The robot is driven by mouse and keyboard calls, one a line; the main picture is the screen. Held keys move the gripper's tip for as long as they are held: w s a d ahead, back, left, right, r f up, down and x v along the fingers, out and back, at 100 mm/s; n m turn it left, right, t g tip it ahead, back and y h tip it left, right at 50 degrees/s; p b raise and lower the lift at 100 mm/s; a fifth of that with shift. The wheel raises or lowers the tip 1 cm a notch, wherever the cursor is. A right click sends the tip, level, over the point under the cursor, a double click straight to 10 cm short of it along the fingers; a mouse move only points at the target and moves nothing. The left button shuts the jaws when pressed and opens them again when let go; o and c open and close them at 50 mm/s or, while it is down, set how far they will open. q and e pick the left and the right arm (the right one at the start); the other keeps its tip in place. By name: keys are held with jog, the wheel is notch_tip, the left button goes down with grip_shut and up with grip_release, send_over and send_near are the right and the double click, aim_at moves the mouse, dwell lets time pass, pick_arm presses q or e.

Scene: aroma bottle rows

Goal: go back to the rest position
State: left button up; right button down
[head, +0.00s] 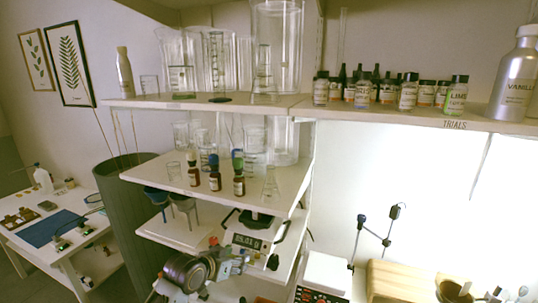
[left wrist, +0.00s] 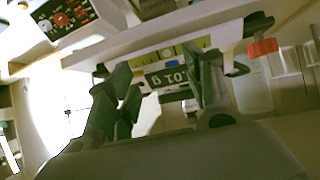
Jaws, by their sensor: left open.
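My left gripper (head: 240,262) is in the lower middle of the head view, in front of the lower shelf and close to the digital scale (head: 250,243). In the left wrist view, the two fingers of my left gripper (left wrist: 165,88) are spread apart with nothing held between them. The scale's display (left wrist: 170,77) shows upside down beyond the fingers. I cannot tell whether the gripper touches the scale. My right gripper is not in view.
Three brown dropper bottles (head: 214,180) stand on the middle shelf (head: 285,200) with glassware. The upper shelf (head: 290,107) holds several small bottles and a silver bottle (head: 515,75). A bin (head: 130,215) and a side table (head: 25,240) are at left.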

pick_arm(q)
jog(key=s+a+f+n+g+y, duration=0.15)
jog(key=s+a+f, duration=0.25)
jog(key=s, duration=0.6)
jog(key=s+a+f+n+g+y, duration=0.1)
jog(key=s+a+f+g+y, duration=0.2)
jog(key=s, duration=0.7)
jog(key=s+a+f+n+g+y, duration=0.15)
jog(key=s+a+f, duration=0.3)
jog(key=s, duration=0.55)
notch_tip(320, 180, down, 35)
jog(key=s+m+g+h+b, duration=0.1)
jog(key=s+b, duration=0.1)
jog(key=s+a+f+g+b, duration=0.1)
jog(key=s+a+f, duration=0.1)
jog(key=s+f, duration=0.9)
jog(key=s+a+f+b, duration=0.1)
jog(key=s+f, duration=1)
jog(key=shift+s+a+f+g, duration=0.25)
jog(key=shift+s+a+g, duration=0.1)
jog(key=shift+s+g, duration=0.05)
dwell(0.8)
